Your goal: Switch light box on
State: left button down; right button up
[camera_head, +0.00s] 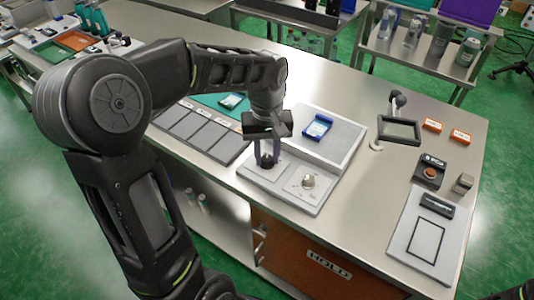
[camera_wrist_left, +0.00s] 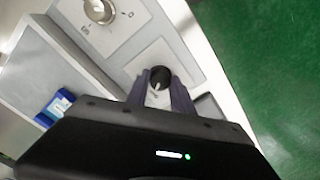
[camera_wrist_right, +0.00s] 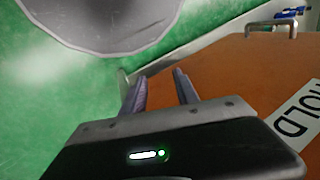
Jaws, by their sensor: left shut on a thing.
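The light box (camera_head: 333,143) is a pale grey unit on the steel bench, with a lower front panel holding two knobs. My left gripper (camera_head: 267,160) points down over the panel's left part. Its fingers are shut on a black round knob (camera_wrist_left: 159,78), one finger on each side. The other knob (camera_head: 308,182) is silver and stands to the right, clear of the gripper. In the left wrist view this silver knob (camera_wrist_left: 98,10) has printed markings around it. My right gripper (camera_wrist_right: 160,82) is open and empty, low in front of an orange cabinet door.
A blue item (camera_head: 317,127) lies on the light box's upper surface. A framed magnifier (camera_head: 399,130), orange boxes (camera_head: 432,125), a black device with a red button (camera_head: 429,172) and a white board (camera_head: 408,235) stand to the right. The orange door (camera_head: 300,262) reads HOLD.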

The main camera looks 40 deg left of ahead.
aim_at(267, 158)
pick_arm(q)
jog(key=m, duration=0.6)
jog(key=shift+r+p, duration=0.1)
jog(key=shift+p, duration=0.2)
jog(key=m, duration=0.6)
jog(key=shift+p, duration=0.35)
jog(key=shift+w+m, duration=0.1)
jog(key=shift+m, duration=0.2)
jog(key=c, duration=1.1)
grip_release()
notch_tip(267, 158, up, 8)
jog(key=shift+f, duration=0.15)
